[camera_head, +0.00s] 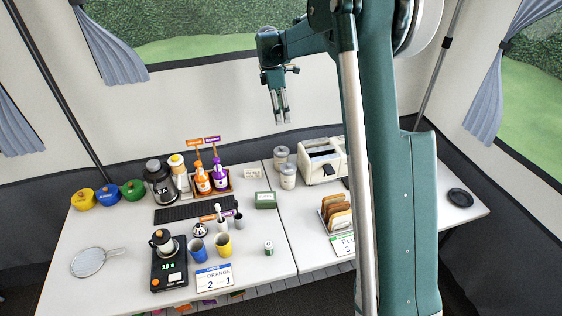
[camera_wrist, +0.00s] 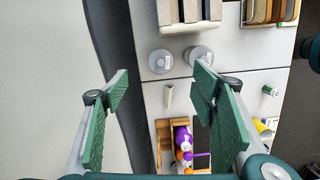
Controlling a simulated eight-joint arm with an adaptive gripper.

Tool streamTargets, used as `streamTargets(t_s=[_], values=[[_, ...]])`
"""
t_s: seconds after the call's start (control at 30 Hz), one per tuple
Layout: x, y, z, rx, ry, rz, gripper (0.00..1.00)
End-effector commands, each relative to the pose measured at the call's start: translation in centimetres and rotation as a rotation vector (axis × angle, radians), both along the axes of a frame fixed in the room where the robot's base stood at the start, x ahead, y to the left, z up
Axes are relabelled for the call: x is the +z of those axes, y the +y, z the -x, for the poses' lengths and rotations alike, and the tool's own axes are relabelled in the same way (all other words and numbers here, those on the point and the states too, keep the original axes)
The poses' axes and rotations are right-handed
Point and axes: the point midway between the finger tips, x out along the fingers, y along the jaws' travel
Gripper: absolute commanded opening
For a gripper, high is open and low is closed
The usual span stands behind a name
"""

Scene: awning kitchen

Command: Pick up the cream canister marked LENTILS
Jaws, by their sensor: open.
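Two cream canisters with grey lids stand side by side near the middle of the table: a rear canister (camera_head: 281,156) and a front canister (camera_head: 288,177). Their labels are too small to read, so I cannot tell which says LENTILS. In the wrist view I see them from above, a left canister (camera_wrist: 160,62) and a right canister (camera_wrist: 199,54). My gripper (camera_head: 281,119) is open and empty, pointing down, high above the back of the table. In the wrist view its green fingers (camera_wrist: 162,86) are spread wide, with the right fingertip close to the right canister in the picture.
A cream toaster (camera_head: 320,167) stands right of the canisters. A bread rack (camera_head: 335,213) is in front of it. A small card (camera_head: 252,174), a green box (camera_head: 265,201) and a bottle tray (camera_head: 211,183) are left of them. The tent wall rises behind the table.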

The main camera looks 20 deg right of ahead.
Motion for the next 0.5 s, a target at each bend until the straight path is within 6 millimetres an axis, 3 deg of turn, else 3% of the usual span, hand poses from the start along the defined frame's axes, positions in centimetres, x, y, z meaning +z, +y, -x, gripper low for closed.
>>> streamTargets(t_s=[0.03, 0.3, 0.5], values=[[-2.2, 0.0, -0.1, 0.000, 0.000, 0.000, 0.57], [-13.0, 0.0, 0.0, 0.000, 0.000, 0.000, 0.57], [-18.2, 0.0, 0.0, 0.000, 0.000, 0.000, 0.57]])
